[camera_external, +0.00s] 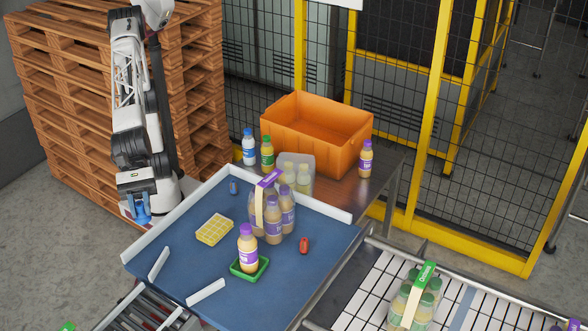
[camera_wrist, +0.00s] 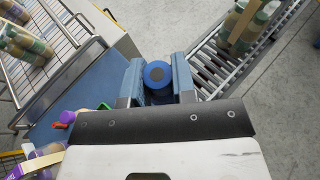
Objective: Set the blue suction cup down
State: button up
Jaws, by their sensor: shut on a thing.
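The blue suction cup (camera_wrist: 158,74) is a round blue piece with a grey centre. It sits between the two blue fingers of my gripper (camera_wrist: 159,82) in the wrist view, with a finger on each side. My gripper (camera_external: 142,214) is shut on it.
The blue table (camera_external: 185,270) carries a yellow divided tray (camera_external: 214,229), a green tray (camera_external: 264,268) under a bottle, a bottle pack (camera_external: 272,217), a red item (camera_external: 304,245) and a small blue item (camera_external: 233,186). White rails (camera_external: 205,292) edge it. Its left part is clear.

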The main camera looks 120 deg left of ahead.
jog(key=shift+r, duration=1.1)
jog(key=shift+w+a+f, duration=0.1)
jog(key=shift+w+a, duration=0.15)
jog(key=shift+a, duration=0.2)
jog(key=shift+w+a+f, duration=0.1)
jog(key=shift+w+a, duration=0.15)
jog(key=shift+a, duration=0.2)
jog(key=w+a+f+n+t+y, duration=0.1)
jog(key=w+a+n+y, duration=0.25)
jog(key=a, duration=1.05)
jog(key=w+a+f+n+t+y, duration=0.1)
jog(key=w+a+n+y, duration=0.2)
jog(key=a, duration=1.1)
jog(key=w+a+f+n+t+y, duration=0.15)
jog(key=a+n+y, duration=0.3)
jog(key=a, duration=0.95)
jog(key=s+a+r+n+g+y, duration=0.1)
jog(key=s+a+n+g+y, duration=0.3)
jog(key=a, duration=0.9)
jog(key=s+a+r+n+g+y, duration=0.2)
jog(key=s+a+n+g+y, duration=0.3)
jog(key=a, duration=0.9)
jog(key=s+a+r+n+g+y, duration=0.1)
jog(key=s+a+n+y, duration=0.15)
jog(key=s+a, duration=0.75)
jog(key=w+a+f, duration=0.1)
jog(key=f, duration=1.4)
jog(key=w+a+f, duration=0.2)
jog(key=f, duration=1.3)
